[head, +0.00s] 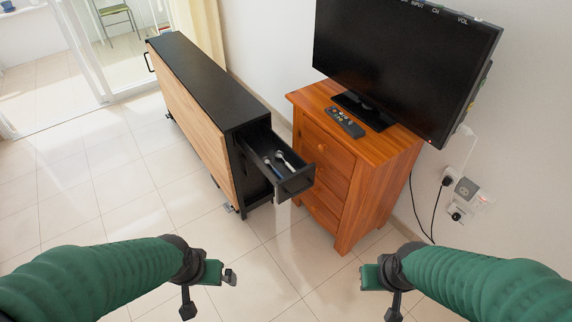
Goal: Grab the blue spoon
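An open black drawer (293,187) sticks out of the end of the black and wood cabinet. Two slim utensils lie inside it. One has a blue handle (274,171) and looks like the blue spoon; its far end is grey. The other is a white or silver utensil (285,160) to its right. My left gripper (229,277) is in front of and below the drawer, to its left. My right gripper (364,277) is below and to the right of the drawer. Both are apart from the drawer and appear empty. Their finger openings are not clear.
The long cabinet (205,80) stands left of a wooden chest (350,180) carrying a television (400,60) and a remote (345,122). Cables and a wall socket (466,188) are at right. Tiled floor (120,190) is free at left and in front.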

